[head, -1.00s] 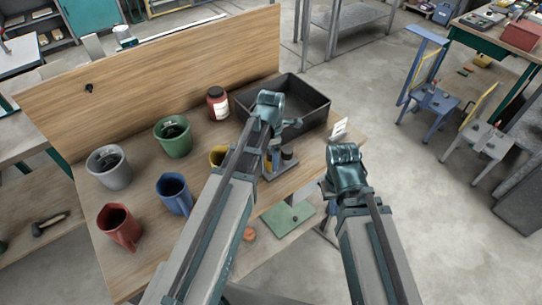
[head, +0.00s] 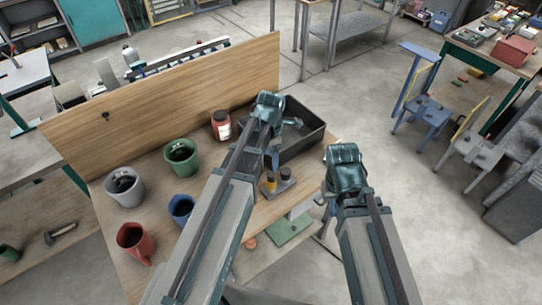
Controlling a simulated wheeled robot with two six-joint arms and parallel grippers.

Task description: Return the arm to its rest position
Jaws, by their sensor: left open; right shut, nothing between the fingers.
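My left arm reaches over the wooden table (head: 165,270). Its gripper (head: 272,161) hangs below the wrist, in front of the black tray (head: 312,141), and is open; its fingers are small and partly hidden. My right arm's wrist is beside the table's right edge. Its gripper (head: 324,208) points down below the wrist, largely hidden, with nothing seen in it.
On the table stand grey (head: 123,187), green (head: 181,158), blue (head: 180,209) and red (head: 135,243) mugs, and a red jar (head: 221,125). A small stand (head: 283,187) holds yellow and dark pieces. A green plate (head: 289,229) is nearer.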

